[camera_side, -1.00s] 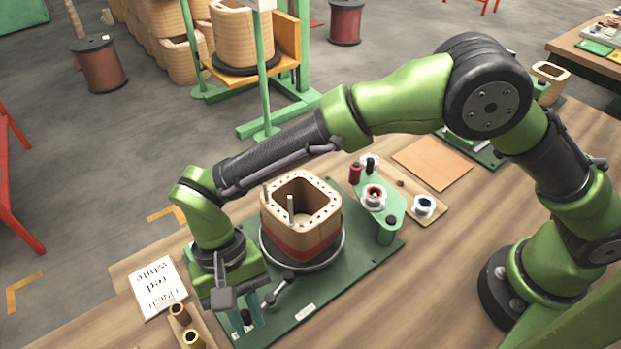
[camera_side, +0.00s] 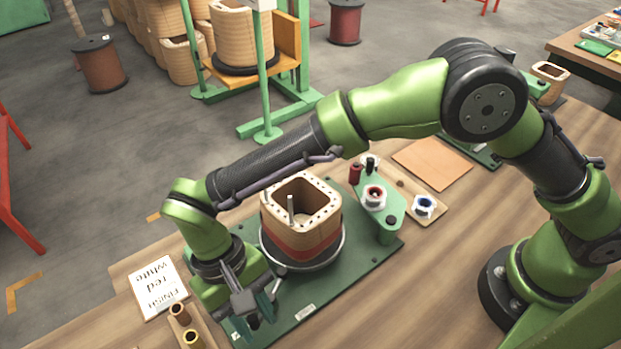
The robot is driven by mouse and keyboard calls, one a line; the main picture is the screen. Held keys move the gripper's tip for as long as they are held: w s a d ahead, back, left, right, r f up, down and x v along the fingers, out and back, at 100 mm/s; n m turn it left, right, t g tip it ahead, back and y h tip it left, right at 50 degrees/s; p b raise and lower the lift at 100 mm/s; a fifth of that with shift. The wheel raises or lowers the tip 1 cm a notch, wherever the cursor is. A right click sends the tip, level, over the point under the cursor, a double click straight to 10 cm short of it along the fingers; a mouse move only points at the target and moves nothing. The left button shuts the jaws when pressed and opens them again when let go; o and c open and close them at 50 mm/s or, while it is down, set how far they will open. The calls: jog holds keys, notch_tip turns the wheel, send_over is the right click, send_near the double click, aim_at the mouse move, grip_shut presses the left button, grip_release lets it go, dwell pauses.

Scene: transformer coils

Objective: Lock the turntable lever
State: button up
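The turntable (camera_side: 338,256) is a round plate with a pale metal rim on a dark green base plate (camera_side: 355,262). A square wooden-coloured coil (camera_side: 302,217) with a red band stands upright on it. My gripper (camera_side: 258,312) is low over the front left part of the base plate, beside the turntable, where the lever sits. The gripper body hides most of the lever, so its angle does not show. I cannot tell whether the fingers touch the lever or how far apart they are.
A green bracket (camera_side: 388,215) with red, white and black parts stands right of the coil. A lettered card (camera_side: 158,287) and small brown and yellow tubes (camera_side: 180,314) are left of my gripper. The right front table is clear.

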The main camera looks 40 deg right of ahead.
jog(key=shift+o, duration=0.5)
jog(key=shift+r, duration=0.1)
jog(key=v, duration=1.6)
jog(key=shift+w+r, duration=0.15)
jog(key=shift+r, duration=0.15)
jog(key=shift+a, duration=0.1)
